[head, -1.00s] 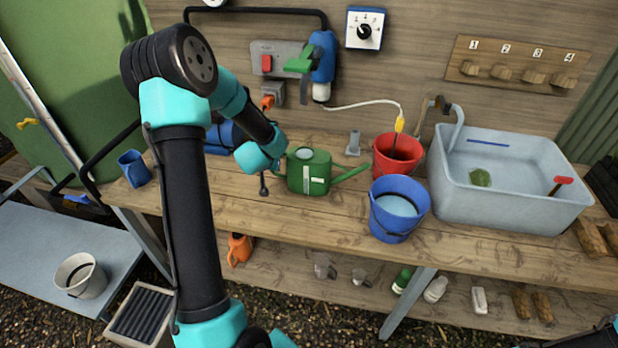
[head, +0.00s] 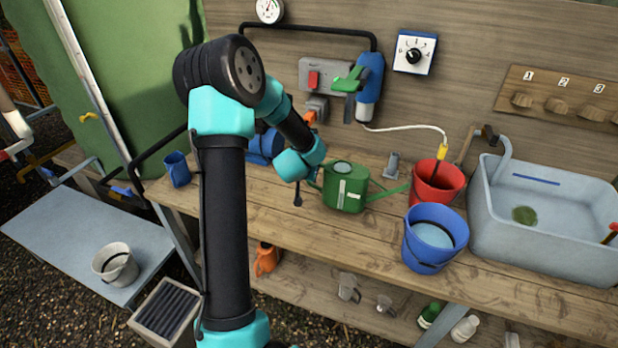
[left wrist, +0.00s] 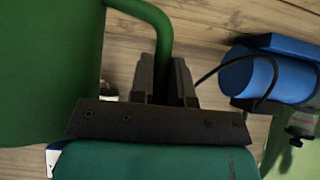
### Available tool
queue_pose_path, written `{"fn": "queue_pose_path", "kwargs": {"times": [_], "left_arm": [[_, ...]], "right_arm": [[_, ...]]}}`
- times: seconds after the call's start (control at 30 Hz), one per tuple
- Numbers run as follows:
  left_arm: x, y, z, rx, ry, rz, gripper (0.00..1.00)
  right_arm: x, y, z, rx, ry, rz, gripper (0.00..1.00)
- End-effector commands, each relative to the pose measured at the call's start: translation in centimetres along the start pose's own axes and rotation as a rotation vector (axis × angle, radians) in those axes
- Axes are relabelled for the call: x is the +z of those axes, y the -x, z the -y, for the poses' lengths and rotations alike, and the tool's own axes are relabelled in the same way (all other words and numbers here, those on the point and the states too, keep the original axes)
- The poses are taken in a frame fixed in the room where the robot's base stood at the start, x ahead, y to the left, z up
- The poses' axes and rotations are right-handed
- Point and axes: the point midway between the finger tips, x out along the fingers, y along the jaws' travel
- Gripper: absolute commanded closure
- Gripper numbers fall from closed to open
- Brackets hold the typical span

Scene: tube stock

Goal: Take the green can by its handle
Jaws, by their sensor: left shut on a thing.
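The green can (head: 345,187) stands upright on the wooden bench, with its spout pointing right toward the buckets. In the left wrist view the can's body (left wrist: 45,75) fills the left side, and its green handle (left wrist: 165,30) runs down between my fingers. My left gripper (left wrist: 166,75) is shut on that handle. In the head view my left gripper (head: 314,182) is at the can's left side, its fingers mostly hidden by my wrist. My right gripper is not in view.
A red bucket (head: 425,191) and a blue bucket (head: 420,250) with water stand right of the can, near its spout. A grey sink (head: 500,225) is further right. A blue motor-like unit (left wrist: 258,80) with a black cable lies close to my left gripper.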

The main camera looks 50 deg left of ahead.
Motion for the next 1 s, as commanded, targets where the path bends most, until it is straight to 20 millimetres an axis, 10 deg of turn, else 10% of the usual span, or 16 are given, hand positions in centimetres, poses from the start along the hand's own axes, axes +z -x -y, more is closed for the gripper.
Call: {"fn": "queue_pose_path", "kwargs": {"times": [0.3, 1.0], "left_arm": [[-1.4, 1.3, 0.0, -0.001, 0.003, -0.005, 1.0], [6.3, 8.7, 0.0, 0.0, 0.0, -0.002, 1.0]], "right_arm": [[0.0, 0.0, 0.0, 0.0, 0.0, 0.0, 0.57], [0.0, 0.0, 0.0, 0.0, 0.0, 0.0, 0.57]]}}
